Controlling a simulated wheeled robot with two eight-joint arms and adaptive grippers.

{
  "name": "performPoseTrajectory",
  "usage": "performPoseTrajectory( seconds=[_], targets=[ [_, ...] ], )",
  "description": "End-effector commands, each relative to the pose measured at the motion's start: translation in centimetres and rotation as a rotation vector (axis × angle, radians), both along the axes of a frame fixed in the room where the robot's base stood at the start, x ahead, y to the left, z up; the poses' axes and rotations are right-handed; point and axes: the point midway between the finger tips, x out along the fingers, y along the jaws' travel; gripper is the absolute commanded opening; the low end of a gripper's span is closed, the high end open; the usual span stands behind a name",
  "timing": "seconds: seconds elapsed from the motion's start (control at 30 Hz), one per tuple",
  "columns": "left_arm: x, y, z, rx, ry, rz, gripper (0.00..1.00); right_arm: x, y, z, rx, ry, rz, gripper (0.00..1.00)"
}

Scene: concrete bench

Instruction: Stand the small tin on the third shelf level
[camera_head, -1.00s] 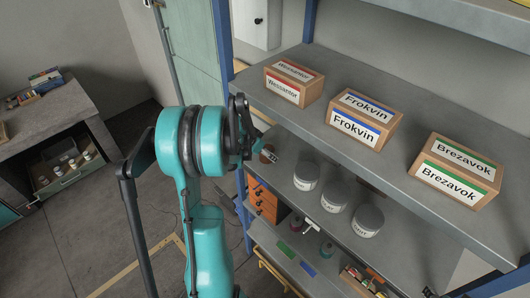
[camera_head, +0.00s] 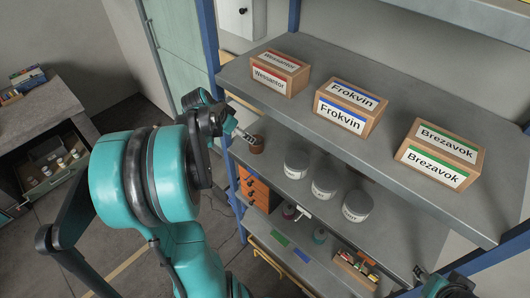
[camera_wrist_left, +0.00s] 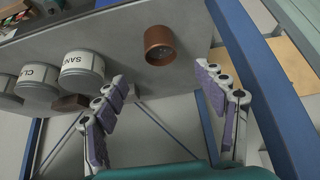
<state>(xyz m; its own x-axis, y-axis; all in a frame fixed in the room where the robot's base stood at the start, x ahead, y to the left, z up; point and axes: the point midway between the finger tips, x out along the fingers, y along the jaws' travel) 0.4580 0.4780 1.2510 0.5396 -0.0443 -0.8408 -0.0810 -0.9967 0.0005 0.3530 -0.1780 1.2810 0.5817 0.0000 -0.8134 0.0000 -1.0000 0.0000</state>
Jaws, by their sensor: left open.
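The small tin is a copper-brown cup (camera_head: 257,145). It stands at the left end of the shelf that holds the jars, below the shelf with the boxes. The left wrist view shows it too (camera_wrist_left: 160,44), with its dark top facing the camera. My left gripper (camera_head: 240,133) is open beside the tin, partly covering it in the head view. In the wrist view its two fingers (camera_wrist_left: 162,80) are spread, with the tin beyond the tips and nothing between them. My right gripper (camera_head: 445,284) shows only in part at the bottom right; its fingers are unclear.
Several grey labelled jars (camera_head: 324,184) stand right of the tin. Three boxes (camera_head: 348,108) stand on the shelf above, whose edge overhangs. Orange drawers (camera_head: 254,189) and a crate (camera_head: 354,270) sit lower. A blue post (camera_head: 210,40) rises at the left end.

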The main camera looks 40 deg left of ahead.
Motion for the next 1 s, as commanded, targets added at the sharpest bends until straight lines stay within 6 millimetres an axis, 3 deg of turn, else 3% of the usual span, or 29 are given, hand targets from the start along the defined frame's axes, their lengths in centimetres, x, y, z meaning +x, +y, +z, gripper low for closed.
performPoseTrajectory(
  seconds=[0.07, 0.17, 0.37, 0.5, 0.63, 0.8, 1.0],
  targets=[
    [0.0, -0.7, 0.3, -0.001, 0.003, -0.001, 0.71, 0.0, 0.0, 0.0, 0.0, 0.0, 0.0, 0.4],
    [0.1, -3.5, 1.0, -0.001, 0.015, 0.001, 0.71, 0.0, 0.0, 0.0, 0.0, 0.0, 0.0, 0.4],
    [-1.1, -13.3, 3.1, 0.005, 0.042, 0.026, 0.71, 0.0, 0.0, 0.0, 0.0, 0.0, 0.0, 0.4],
    [-3.4, -19.8, 3.9, 0.014, 0.037, 0.045, 0.71, 0.0, 0.0, 0.0, 0.0, 0.0, 0.0, 0.4],
    [-6.3, -24.8, 4.0, 0.018, 0.013, 0.059, 0.71, 0.0, 0.0, 0.0, 0.0, 0.0, 0.0, 0.4],
    [-9.2, -28.6, 3.4, 0.008, -0.026, 0.071, 0.71, 0.0, 0.0, 0.0, 0.0, 0.0, 0.0, 0.4],
    [-10.5, -30.0, 3.0, 0.0, -0.048, 0.079, 0.71, 0.0, 0.0, 0.0, 0.0, 0.0, 0.0, 0.4]
  ],
)
